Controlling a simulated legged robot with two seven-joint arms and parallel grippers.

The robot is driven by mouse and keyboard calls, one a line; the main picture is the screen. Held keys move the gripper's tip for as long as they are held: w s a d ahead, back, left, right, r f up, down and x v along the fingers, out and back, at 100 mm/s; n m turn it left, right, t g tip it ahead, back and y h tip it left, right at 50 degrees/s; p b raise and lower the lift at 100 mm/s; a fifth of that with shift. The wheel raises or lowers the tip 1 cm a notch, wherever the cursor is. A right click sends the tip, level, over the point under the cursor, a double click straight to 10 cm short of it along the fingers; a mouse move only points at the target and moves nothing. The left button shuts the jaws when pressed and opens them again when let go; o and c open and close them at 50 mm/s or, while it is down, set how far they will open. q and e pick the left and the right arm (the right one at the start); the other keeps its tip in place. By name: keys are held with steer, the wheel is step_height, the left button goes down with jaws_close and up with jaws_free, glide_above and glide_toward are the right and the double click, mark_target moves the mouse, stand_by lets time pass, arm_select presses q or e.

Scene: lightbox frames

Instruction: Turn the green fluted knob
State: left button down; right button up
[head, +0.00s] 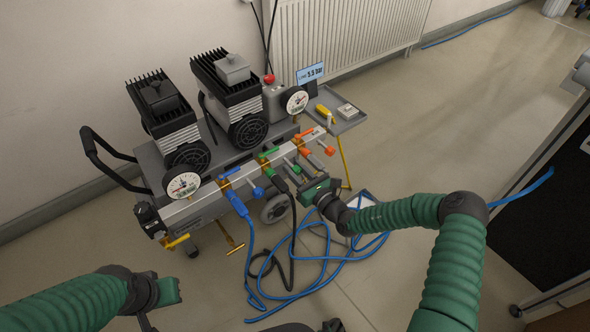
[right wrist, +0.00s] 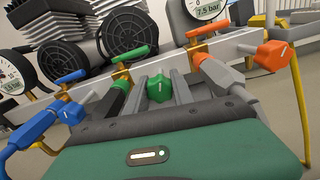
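The green fluted knob (right wrist: 159,88) has a white mark on its face and sits on the front of the valve manifold, between the blue and orange knobs. In the head view the green knob (head: 296,169) is small and partly hidden by my right gripper (head: 301,174). In the right wrist view my right gripper (right wrist: 159,84) points at the manifold, with one grey finger on each side of the knob. It looks open; I cannot tell whether the fingers touch the knob. My left gripper (head: 160,300) is low at the left, away from the manifold, its fingers unclear.
A blue knob (right wrist: 72,112) is left of the green one and an orange knob (right wrist: 275,55) right. Coloured levers and hose fittings crowd around them. Blue hose (head: 330,258) lies looped on the floor. A tray (head: 346,121) with a yellow tool sits at the back right.

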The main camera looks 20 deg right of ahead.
jaws_close()
